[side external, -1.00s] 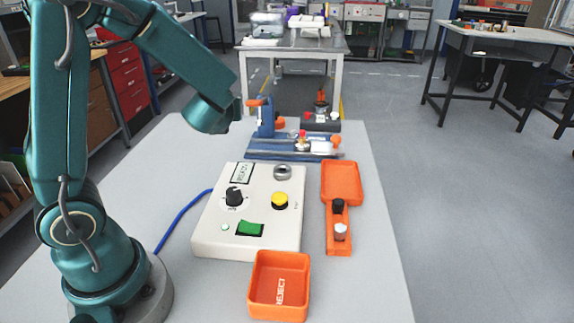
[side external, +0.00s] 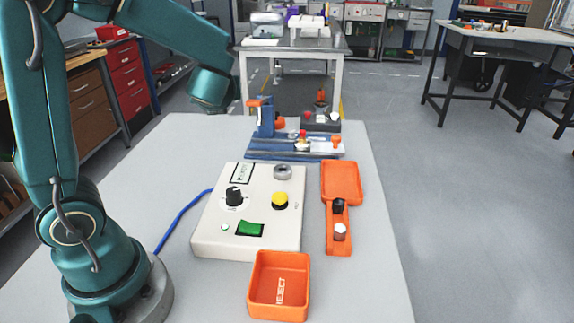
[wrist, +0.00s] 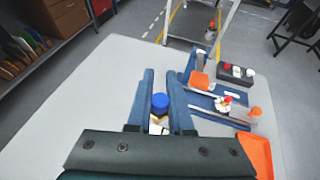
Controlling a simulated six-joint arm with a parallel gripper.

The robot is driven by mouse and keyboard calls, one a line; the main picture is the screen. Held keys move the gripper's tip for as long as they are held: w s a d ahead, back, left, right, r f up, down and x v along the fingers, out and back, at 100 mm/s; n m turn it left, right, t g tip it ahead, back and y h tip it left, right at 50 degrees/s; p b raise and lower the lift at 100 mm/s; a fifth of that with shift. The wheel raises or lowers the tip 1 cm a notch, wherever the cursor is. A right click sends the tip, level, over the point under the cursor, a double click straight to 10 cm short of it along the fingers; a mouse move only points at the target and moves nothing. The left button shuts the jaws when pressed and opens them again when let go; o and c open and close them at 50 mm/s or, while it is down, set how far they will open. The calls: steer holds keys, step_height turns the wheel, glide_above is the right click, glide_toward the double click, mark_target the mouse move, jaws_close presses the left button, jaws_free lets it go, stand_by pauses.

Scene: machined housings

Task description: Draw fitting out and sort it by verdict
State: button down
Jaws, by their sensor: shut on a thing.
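My gripper (wrist: 160,98) is shut on a blue-capped fitting (wrist: 160,102) with a pale, brass-tinted body, held upright between two blue fingers. It is raised clear of the table; in the side view my wrist hides the fingers and fitting. A blue clamp fixture (side external: 265,128) at the table's back holds a pale housing with a red cap (side external: 303,135), also seen in the wrist view (wrist: 226,101). An orange bin marked REJECT (side external: 280,285) sits at the front. An orange tray (side external: 341,182) with a black and a white knob on its handle lies at right.
A cream test box (side external: 250,212) with a dial, yellow button, green switch and metal ring socket (side external: 282,172) fills the table's middle. A blue cable (side external: 178,222) runs from its left. A dark block with red and white caps (side external: 320,122) stands behind the fixture. The left back table is clear.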

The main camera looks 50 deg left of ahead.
steer(key=s+d+f+n+g+h, duration=0.2)
steer(key=s+d+f+n+g, duration=0.1)
steer(key=s+d+n+g, duration=0.1)
steer(key=s+d+f+n+g+h, duration=0.3)
steer(key=d+n+g, duration=0.3)
steer(key=n+g, duration=0.2)
steer(key=s+d+f+n+g+h, duration=0.2)
steer(key=s+d+f+n+g, duration=0.2)
steer(key=n+g, duration=0.3)
steer(key=shift+s+d+f+n+h, duration=0.15)
steer(key=shift+s+d+n, duration=0.15)
steer(key=shift+s, duration=0.15)
steer(key=shift+s+d+n+h, duration=0.15)
steer(key=shift+s+d+n, duration=0.15)
steer(key=shift+s, duration=0.15)
steer(key=w+d+r+n+t+h, duration=0.1)
steer(key=d+r+n+t+h, duration=0.1)
steer(key=d+r+n+h, duration=0.5)
steer(key=w+d+r+n+t+h, duration=0.1)
steer(key=d+r+n+t+h, duration=0.25)
steer(key=d+n+h, duration=0.7)
steer(key=m+y, duration=0.2)
steer(key=m, duration=0.1)
glide_above(289, 296)
steer(key=s+d, duration=0.2)
steer(key=d, duration=0.1)
steer(key=shift+g, duration=0.25)
step_height(289, 296, down, 16)
steer(key=shift+s+a+f, duration=0.1)
steer(key=shift+a, duration=0.05)
